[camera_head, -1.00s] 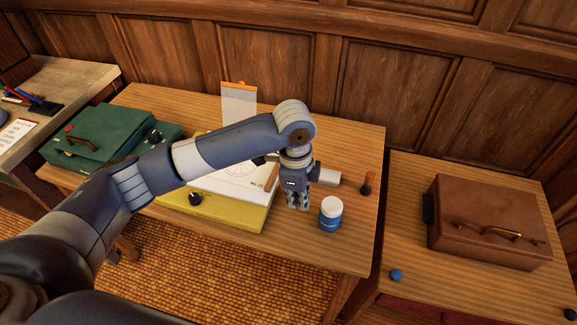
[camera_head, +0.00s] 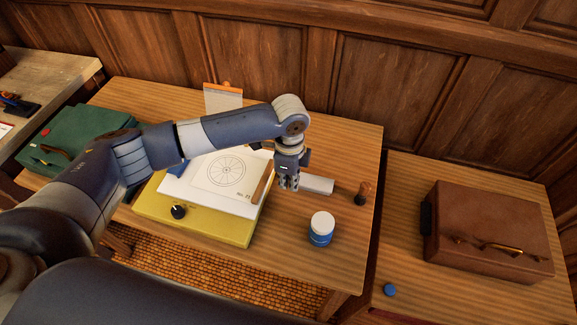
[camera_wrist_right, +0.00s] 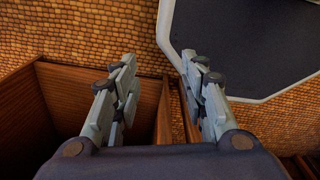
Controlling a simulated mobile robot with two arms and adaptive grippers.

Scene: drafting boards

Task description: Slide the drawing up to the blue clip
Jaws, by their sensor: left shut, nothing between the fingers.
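The drawing (camera_head: 222,190) is a white sheet with a spoked wheel on it, lying on a yellow board (camera_head: 190,229) on the middle table. A blue piece (camera_head: 175,184) shows at the sheet's left edge, partly hidden by my left arm; I cannot tell whether it is the blue clip. A brown wooden strip (camera_head: 263,181) lies along the sheet's right edge. My left gripper (camera_head: 289,186) is shut and empty, pointing down just right of the strip. I cannot tell whether it touches anything. My right gripper (camera_wrist_right: 160,95) is open and empty, away from the drawing.
A white-capped blue jar (camera_head: 321,229), a grey block (camera_head: 317,186) and a dark-handled stamp (camera_head: 363,193) stand right of the board. A sheet with an orange clip (camera_head: 223,97) is at the back. A green case (camera_head: 75,137) is left, a brown case (camera_head: 488,232) right.

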